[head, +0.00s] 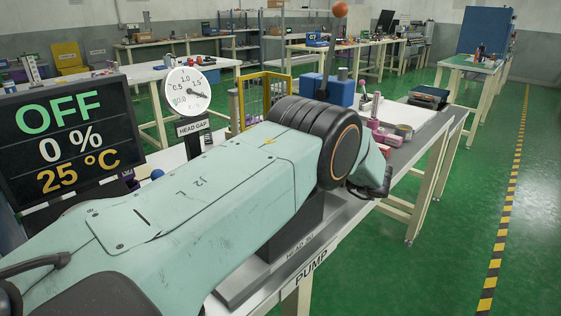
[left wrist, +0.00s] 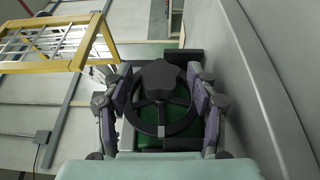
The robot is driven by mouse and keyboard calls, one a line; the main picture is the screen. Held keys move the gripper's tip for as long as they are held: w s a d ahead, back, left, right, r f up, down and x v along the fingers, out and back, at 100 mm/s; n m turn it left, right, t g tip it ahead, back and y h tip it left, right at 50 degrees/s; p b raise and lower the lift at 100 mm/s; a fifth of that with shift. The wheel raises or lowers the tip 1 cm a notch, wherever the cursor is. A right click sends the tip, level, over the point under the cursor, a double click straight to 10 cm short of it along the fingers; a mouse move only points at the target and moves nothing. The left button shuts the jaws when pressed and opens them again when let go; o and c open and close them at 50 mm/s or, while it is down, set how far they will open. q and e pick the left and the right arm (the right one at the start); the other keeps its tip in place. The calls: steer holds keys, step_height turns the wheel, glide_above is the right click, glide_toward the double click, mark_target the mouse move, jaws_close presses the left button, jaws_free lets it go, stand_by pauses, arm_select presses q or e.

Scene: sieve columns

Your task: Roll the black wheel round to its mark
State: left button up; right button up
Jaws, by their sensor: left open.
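The black wheel (left wrist: 182,126) shows in the left wrist view as a dark spoked ring. My left gripper (left wrist: 160,92) is open, with one finger at each side of the wheel; whether they touch it I cannot tell. In the head view my left arm crosses the bench, and a part of the left gripper (head: 372,185) shows beyond its black joint. The wheel is hidden there behind the arm. I cannot make out its mark in either view. My right gripper is in neither view.
In the head view a screen (head: 65,140) reads OFF, 0 %, 25 °C. A HEAD GAP dial (head: 187,90) stands behind my arm. A yellow guard frame (head: 262,92) and a blue block (head: 341,91) are beyond it. The green floor (head: 440,260) at right is clear.

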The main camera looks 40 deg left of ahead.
arm_select(q)
steer(key=shift+d, duration=0.1)
steer(key=shift+v, duration=3.65)
steer(key=shift+r, duration=0.1)
